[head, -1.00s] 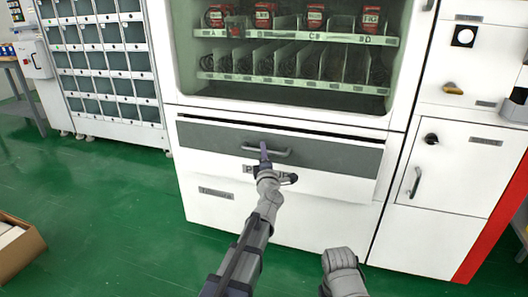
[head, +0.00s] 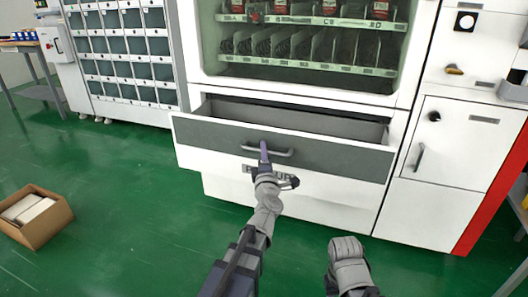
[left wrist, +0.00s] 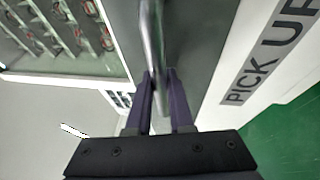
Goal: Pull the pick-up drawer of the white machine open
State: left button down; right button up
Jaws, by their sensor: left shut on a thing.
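The white machine (head: 300,85) stands ahead, with its pick-up drawer (head: 330,157) pulled partly out. The drawer has a grey front and its inside shows as a dark gap behind the front. A grey bar handle (head: 284,153) sits on the drawer front; it also shows in the left wrist view (left wrist: 152,30). My left gripper (head: 264,150) is shut on the handle, with its two purple fingers (left wrist: 161,88) on either side of the bar. A "PICK UP" label (left wrist: 268,50) is beside it. My right arm (head: 346,265) shows at the bottom; its fingers are not seen.
A grey locker with small windows (head: 125,60) stands to the left. An open cardboard box (head: 38,225) lies on the green floor at left. A white cabinet with a handle (head: 455,140) adjoins the machine at right. The floor before the drawer's left side is clear.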

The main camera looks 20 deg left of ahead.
pick_arm(q)
jog(key=c, duration=0.8)
grip_release()
